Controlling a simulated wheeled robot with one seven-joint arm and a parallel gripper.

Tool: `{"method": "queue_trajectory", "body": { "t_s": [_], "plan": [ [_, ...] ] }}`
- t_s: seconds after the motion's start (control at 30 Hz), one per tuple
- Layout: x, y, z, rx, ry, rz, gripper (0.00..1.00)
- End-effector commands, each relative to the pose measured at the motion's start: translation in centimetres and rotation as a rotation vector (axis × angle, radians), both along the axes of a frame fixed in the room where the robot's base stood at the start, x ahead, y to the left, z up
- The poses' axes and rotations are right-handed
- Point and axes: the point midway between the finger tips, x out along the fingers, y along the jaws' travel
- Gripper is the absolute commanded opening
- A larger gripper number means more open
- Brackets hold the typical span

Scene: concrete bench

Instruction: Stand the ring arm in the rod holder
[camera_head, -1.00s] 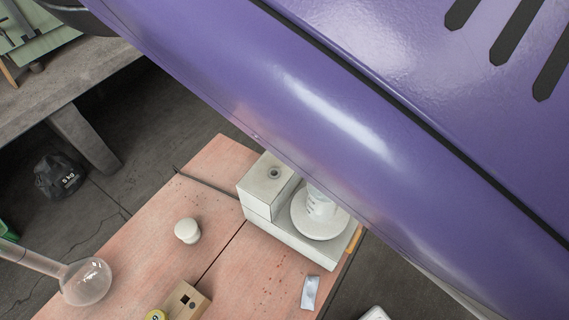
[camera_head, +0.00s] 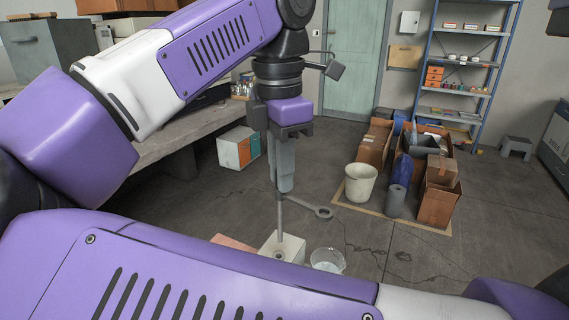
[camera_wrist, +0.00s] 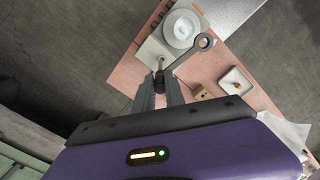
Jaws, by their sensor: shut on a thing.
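My gripper (camera_head: 284,186) points down in the head view, shut on the ring arm, a grey metal rod with a side arm ending in a flat ring (camera_head: 323,212). The rod's lower part hangs nearly upright just above or at the hole of the rod holder, a pale block (camera_head: 291,246). I cannot tell whether the tip is in the hole. In the wrist view my gripper (camera_wrist: 160,88) holds the same piece, its ring (camera_wrist: 205,42) reaching up and right past the holder's pale block (camera_wrist: 150,50).
A clear vessel (camera_head: 327,260) stands just right of the holder, close to the ring; the wrist view shows it on a pale round plate (camera_wrist: 182,28). The pinkish bench top (camera_wrist: 125,72) also carries a small wooden block (camera_wrist: 201,93) and a white tray (camera_wrist: 236,82).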

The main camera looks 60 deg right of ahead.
Motion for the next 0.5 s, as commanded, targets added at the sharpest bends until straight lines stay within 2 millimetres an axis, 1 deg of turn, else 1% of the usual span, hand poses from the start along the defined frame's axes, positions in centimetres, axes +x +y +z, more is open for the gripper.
{"method": "queue_trajectory", "body": {
  "t_s": [0.27, 0.5],
  "plan": [
    [0.1, 0.2, -0.8, 0.001, 0.014, 0.027, 0.00],
    [0.1, 0.2, -2.4, 0.001, 0.014, 0.026, 0.00]
  ]
}}
